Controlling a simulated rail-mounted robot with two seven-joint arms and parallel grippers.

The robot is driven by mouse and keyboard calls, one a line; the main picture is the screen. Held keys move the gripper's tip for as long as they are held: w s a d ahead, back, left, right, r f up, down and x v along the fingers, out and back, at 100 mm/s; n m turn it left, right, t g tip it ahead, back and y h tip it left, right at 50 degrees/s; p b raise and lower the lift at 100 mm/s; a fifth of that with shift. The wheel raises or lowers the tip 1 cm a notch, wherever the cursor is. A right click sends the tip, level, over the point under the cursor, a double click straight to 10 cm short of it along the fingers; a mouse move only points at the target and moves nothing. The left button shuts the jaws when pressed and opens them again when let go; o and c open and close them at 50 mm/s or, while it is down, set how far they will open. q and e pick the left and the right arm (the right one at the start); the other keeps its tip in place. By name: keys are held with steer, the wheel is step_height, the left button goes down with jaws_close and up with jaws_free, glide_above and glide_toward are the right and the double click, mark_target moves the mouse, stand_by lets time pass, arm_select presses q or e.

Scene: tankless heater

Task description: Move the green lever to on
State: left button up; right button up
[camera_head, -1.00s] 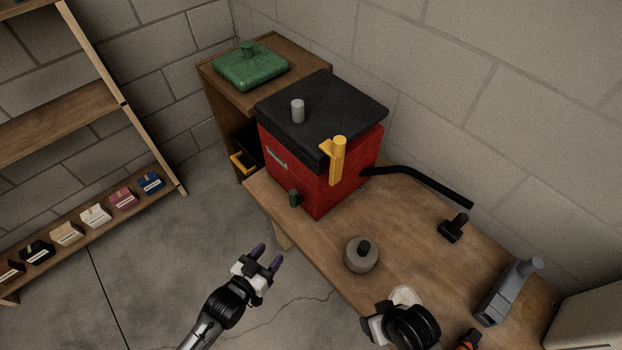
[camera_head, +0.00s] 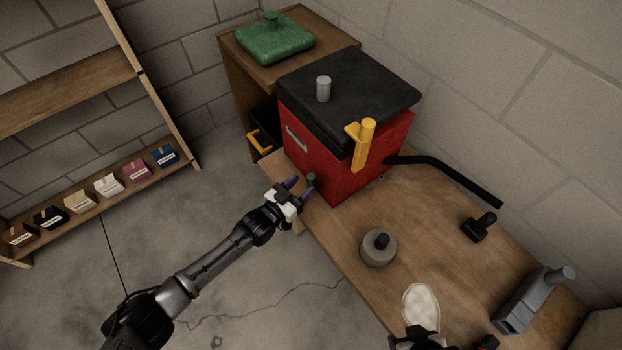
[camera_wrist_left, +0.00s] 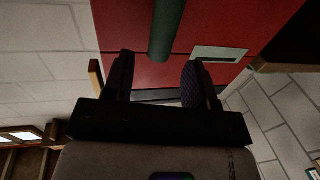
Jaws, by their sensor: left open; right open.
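The green lever (camera_head: 311,180) is a short dark green handle low on the front of the red heater (camera_head: 345,165). My left gripper (camera_head: 297,188) is open right in front of it, with its dark purple fingers pointing at the heater. In the left wrist view, the lever (camera_wrist_left: 166,30) hangs in line with the gap between the open fingers (camera_wrist_left: 157,78). I cannot tell whether a finger touches it. My right gripper (camera_head: 420,339) is only partly in view at the bottom edge, over the table; its fingertips are not clear.
The heater has a black lid (camera_head: 350,95), a yellow handle (camera_head: 364,145) and a black pipe (camera_head: 445,178). The wooden table (camera_head: 400,215) holds a round grey weight (camera_head: 378,248), a black fitting (camera_head: 479,227), a white oval piece (camera_head: 421,306) and a grey tool (camera_head: 533,300).

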mark_target(308, 180)
arm_select(q)
steer(key=shift+b+x, duration=0.6)
steer(key=shift+x, duration=1.6)
steer(key=shift+c, duration=0.5)
jaws_close()
